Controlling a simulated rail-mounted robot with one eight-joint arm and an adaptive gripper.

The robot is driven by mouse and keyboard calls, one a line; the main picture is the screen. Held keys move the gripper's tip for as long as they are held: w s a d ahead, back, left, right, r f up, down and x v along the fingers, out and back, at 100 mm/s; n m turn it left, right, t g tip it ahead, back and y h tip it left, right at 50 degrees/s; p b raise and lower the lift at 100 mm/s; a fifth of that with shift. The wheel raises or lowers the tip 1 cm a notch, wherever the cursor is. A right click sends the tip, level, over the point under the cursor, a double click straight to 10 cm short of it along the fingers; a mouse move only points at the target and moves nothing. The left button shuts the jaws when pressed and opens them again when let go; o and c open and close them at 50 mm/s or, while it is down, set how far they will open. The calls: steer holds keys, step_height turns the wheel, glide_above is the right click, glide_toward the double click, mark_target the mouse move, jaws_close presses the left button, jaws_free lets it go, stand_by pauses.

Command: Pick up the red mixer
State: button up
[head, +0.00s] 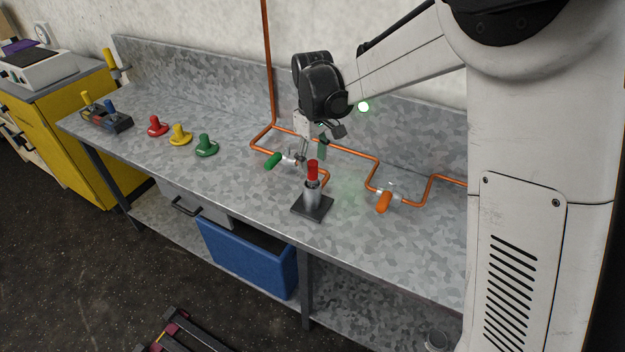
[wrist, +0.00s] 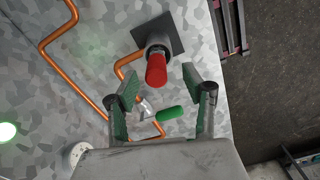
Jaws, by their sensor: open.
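The red mixer (head: 312,170) stands upright, its red handle rising from a grey metal cylinder (head: 312,192) on a dark square base (head: 318,208). In the wrist view the red handle (wrist: 156,69) shows at the upper middle, ahead of the fingers. My gripper (head: 312,150) is above and slightly behind the handle in the head view. It is open and empty. In the wrist view its two green-padded fingers (wrist: 160,80) spread to either side of the handle's near end; I cannot tell the exact gap. The mixer's lower part is hidden inside the cylinder.
Copper pipes with a green-handled valve (head: 273,161) and an orange-handled valve (head: 384,202) run close by. Red (head: 157,126), yellow (head: 180,135) and green (head: 206,146) knobbed pieces stand to the left. The bench front (head: 260,205) is clear.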

mark_target(313, 178)
steer(key=shift+w+f+p, duration=0.2)
steer(key=shift+f+p, duration=0.05)
steer(key=shift+f, duration=1)
steer(key=shift+w+f+p, duration=0.2)
steer(key=shift+f, duration=1.05)
jaws_close()
